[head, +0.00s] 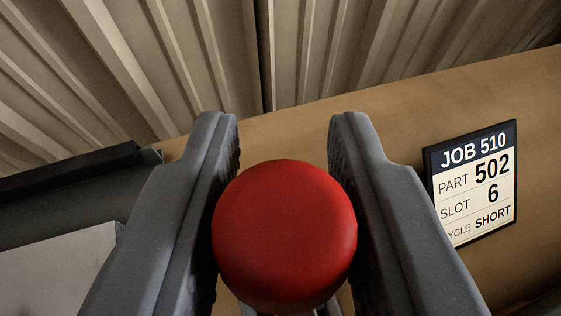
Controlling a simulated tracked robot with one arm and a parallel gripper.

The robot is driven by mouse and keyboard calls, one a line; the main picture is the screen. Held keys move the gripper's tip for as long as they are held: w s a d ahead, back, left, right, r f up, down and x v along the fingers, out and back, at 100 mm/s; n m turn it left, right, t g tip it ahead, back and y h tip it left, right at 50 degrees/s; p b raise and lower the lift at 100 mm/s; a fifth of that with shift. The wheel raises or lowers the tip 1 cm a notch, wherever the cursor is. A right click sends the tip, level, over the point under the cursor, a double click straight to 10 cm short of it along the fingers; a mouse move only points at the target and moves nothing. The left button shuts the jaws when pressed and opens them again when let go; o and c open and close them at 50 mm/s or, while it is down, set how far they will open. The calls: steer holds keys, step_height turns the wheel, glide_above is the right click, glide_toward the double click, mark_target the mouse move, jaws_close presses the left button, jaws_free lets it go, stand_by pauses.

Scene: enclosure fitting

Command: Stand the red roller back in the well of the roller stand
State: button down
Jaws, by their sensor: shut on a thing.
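The red roller (284,236) is between the two dark grey fingers of my gripper (284,160), and I see its round end face toward the camera. My gripper is shut on it, with a finger against each side. The rest of the roller's length is hidden behind that end face. The roller stand and its well cannot be made out in this view.
A job sign (474,184) reading JOB 510, part 502, slot 6 is on the tan surface (400,130) at the right. A pale ribbed wall (290,50) fills the top. A dark-edged grey object (70,210) and a pale box-like surface (55,275) are at the left.

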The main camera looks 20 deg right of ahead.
steer(key=shift+f+b, duration=2.15)
steer(key=shift+f, duration=1.2)
steer(key=c, duration=1.1)
jaws_free()
